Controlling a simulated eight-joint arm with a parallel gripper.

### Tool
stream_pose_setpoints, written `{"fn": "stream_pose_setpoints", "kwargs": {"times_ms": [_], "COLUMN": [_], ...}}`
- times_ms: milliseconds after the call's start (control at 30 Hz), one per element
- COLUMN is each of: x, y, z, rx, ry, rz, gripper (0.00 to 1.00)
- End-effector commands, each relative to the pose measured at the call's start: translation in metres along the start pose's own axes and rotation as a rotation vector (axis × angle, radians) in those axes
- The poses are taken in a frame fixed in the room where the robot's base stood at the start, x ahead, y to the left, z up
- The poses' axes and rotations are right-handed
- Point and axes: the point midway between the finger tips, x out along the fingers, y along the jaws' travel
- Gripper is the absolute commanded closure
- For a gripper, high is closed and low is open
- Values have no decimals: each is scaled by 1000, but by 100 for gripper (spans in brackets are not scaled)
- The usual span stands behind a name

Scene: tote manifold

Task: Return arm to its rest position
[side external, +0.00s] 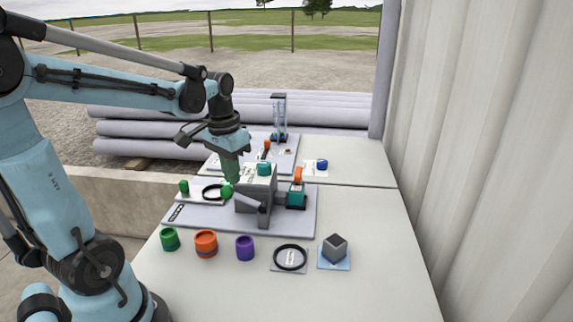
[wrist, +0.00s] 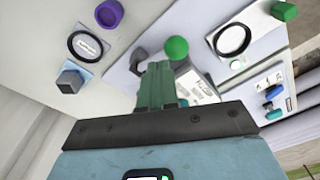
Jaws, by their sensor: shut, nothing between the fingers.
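My gripper (side external: 231,178) hangs from the blue arm in the side external view, pointing down over the left part of the grey block fixture (side external: 257,203). In the wrist view its green fingers (wrist: 158,68) are together, with nothing between them. A green ball (wrist: 176,48) shows just beyond the fingertips in the wrist view. In the side external view the green ball (side external: 226,191) appears right beside the fingertips; I cannot tell whether they touch.
A green (side external: 169,239), an orange (side external: 206,243) and a purple cup (side external: 245,247) stand along the front. A black ring (side external: 290,257) and a grey cube (side external: 335,247) lie to their right. A corrugated wall (side external: 480,130) bounds the right side. The table's right front (side external: 385,285) is clear.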

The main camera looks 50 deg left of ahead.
Motion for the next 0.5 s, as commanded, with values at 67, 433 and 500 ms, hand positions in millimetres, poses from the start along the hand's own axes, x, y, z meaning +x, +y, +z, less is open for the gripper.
{"fn": "stream_pose_setpoints", "kwargs": {"times_ms": [67, 433, 500], "x": [-3, -6, -5], "y": [23, 114, 123], "z": [5, 31, 35], "rx": [39, 177, 192], "ry": [70, 433, 476], "rz": [-6, 52, 69], "gripper": [100, 100, 100]}}
